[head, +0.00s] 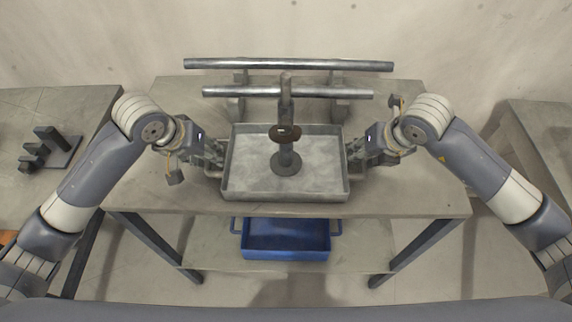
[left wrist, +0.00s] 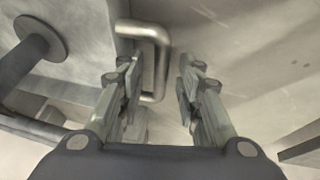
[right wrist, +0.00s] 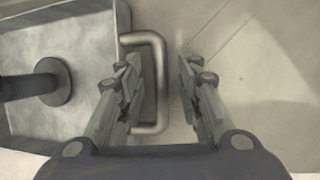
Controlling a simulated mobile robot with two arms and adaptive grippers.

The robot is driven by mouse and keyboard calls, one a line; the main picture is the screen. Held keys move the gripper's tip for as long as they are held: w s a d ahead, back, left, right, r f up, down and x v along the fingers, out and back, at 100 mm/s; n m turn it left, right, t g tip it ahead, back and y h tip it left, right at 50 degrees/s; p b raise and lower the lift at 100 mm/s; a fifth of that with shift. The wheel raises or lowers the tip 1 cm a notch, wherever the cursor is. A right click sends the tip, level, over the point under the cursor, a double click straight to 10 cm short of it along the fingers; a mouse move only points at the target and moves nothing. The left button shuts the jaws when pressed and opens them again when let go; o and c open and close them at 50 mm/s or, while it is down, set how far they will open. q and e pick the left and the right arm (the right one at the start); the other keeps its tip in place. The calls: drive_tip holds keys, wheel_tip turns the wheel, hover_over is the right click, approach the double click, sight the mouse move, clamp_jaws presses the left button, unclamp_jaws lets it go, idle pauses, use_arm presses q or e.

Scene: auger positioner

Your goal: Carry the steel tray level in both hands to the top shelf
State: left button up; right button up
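The grey steel tray (head: 235,180) is level over the worktable top in the middle of the head view; I cannot tell whether it touches the tabletop. A dark upright shaft (head: 287,110) with a round foot (head: 287,163) stands in it. My left gripper (head: 216,155) is open at the tray's left handle (left wrist: 160,45), which shows between its fingers, nearer one finger. My right gripper (head: 357,158) is open at the right handle (right wrist: 156,60), which shows between its fingers the same way. In both wrist views a gap remains beside the handle.
Two steel bars (head: 230,63) lie across supports behind the tray. A blue bin (head: 285,240) sits on the lower shelf (head: 205,250). A side table (head: 90,100) with dark blocks (head: 48,150) stands left; another table (head: 545,125) stands right. The tabletop's front right (head: 420,200) is clear.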

drive_tip(key=shift+s+r, duration=0.1)
drive_tip(key=shift+r, duration=0.15)
use_arm(q)
drive_tip(key=v, duration=1.1)
drive_tip(key=shift+s+r, duration=0.15)
drive_tip(key=shift+r, duration=0.05)
use_arm(e)
drive_tip(key=v, duration=1.1)
drive_tip(key=shift+r, duration=0.2)
drive_tip(key=shift+s, duration=0.1)
